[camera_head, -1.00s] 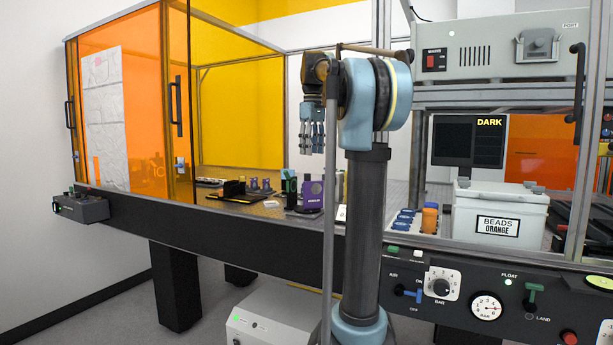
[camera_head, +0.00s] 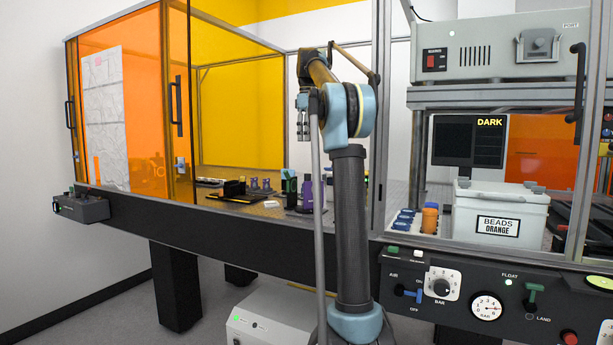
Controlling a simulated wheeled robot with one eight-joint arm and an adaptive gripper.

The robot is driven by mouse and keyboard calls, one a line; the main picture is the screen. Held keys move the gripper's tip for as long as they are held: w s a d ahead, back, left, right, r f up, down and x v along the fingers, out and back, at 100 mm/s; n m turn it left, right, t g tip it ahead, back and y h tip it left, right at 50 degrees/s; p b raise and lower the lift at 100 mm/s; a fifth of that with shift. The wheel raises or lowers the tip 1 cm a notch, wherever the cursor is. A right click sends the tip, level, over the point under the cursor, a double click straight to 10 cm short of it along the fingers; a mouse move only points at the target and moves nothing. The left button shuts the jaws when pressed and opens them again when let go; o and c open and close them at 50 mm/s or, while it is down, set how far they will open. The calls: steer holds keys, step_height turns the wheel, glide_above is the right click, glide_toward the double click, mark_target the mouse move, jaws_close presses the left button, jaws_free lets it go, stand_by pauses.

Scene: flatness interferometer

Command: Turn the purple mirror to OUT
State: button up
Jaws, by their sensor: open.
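The purple mirror (camera_head: 307,193) stands on the optical table inside the enclosure, just left of my arm's column. It is upright and small in the view. My arm hides part of it, and its label cannot be read from here. My gripper (camera_head: 303,135) hangs with its fingers down, high above the table and above the mirror in the picture. It is open and touches nothing.
A green and black mount (camera_head: 289,188) stands close left of the mirror, with small purplish parts and a black block (camera_head: 234,188) further left. Orange panels (camera_head: 130,120) close the enclosure's left side. A white bead box (camera_head: 500,212) stands right.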

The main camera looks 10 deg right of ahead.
step_height(320, 180, down, 15)
steer(key=shift+r, duration=0.1)
stand_by(0.5)
jaws_close()
